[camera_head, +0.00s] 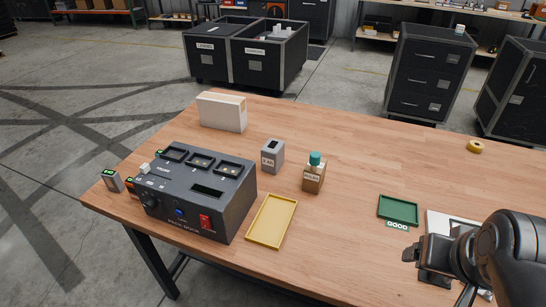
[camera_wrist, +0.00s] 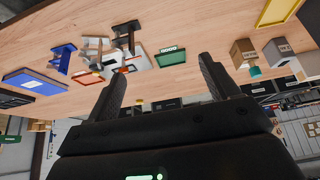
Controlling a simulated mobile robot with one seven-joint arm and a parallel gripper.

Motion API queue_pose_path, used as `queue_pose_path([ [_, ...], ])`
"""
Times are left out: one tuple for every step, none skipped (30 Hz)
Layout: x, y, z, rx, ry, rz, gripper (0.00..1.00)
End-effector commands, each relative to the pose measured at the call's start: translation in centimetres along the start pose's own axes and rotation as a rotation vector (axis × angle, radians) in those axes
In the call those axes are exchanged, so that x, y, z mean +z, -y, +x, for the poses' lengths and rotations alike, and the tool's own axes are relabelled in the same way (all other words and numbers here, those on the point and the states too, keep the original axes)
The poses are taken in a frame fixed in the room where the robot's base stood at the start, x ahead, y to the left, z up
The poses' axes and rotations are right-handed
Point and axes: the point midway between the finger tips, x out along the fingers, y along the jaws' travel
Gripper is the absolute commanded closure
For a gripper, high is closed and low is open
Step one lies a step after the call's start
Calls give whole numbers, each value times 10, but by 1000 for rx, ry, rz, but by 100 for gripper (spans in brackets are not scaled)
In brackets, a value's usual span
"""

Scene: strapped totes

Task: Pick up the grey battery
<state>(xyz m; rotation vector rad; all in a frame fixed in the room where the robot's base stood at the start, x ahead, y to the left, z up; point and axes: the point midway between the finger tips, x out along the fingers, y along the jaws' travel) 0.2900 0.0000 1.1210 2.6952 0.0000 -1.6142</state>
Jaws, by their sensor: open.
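A grey block with a dark top and a pale label (camera_head: 272,157) stands upright on the wooden table, right of the dark pack dock (camera_head: 200,190). It also appears at the right of the wrist view (camera_wrist: 278,50). A smaller grey block with a green display (camera_head: 112,182) stands at the dock's left side. I cannot tell for certain which of the two is the grey battery. My gripper (camera_head: 410,268) is at the lower right of the head view, far from both. In the wrist view my gripper (camera_wrist: 163,78) has its fingers wide apart with nothing between them.
A yellow tray (camera_head: 271,221) lies in front, a cream box (camera_head: 222,112) stands behind. A green tray (camera_head: 398,210) lies near my gripper.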

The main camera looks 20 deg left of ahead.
Motion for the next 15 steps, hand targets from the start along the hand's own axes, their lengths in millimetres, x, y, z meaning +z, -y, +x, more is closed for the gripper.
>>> queue_pose_path([
  [0, 0, 0, 0, 0, 0, 20],
  [0, 0, 0, 0, 0, 0, 20],
  [0, 0, 0, 0, 0, 0, 20],
  [0, 0, 0, 0, 0, 0, 20],
  [-1, 0, 0, -1, 0, 0, 20],
  [-4, 1, 0, -1, 1, 0, 20],
  [-7, 2, -1, -3, 2, 0, 20],
  [-11, 3, -1, -4, 5, 0, 20],
  [-18, 5, -1, -6, 9, 0, 20],
  [-26, 7, -2, -8, 12, 2, 20],
  [-34, 9, -2, -10, 15, 2, 20],
  [-46, 13, -2, -12, 21, 4, 20],
  [-56, 16, -1, -14, 26, 5, 20],
  [-66, 20, -1, -16, 30, 6, 20],
  [-80, 26, 1, -18, 36, 8, 20],
])
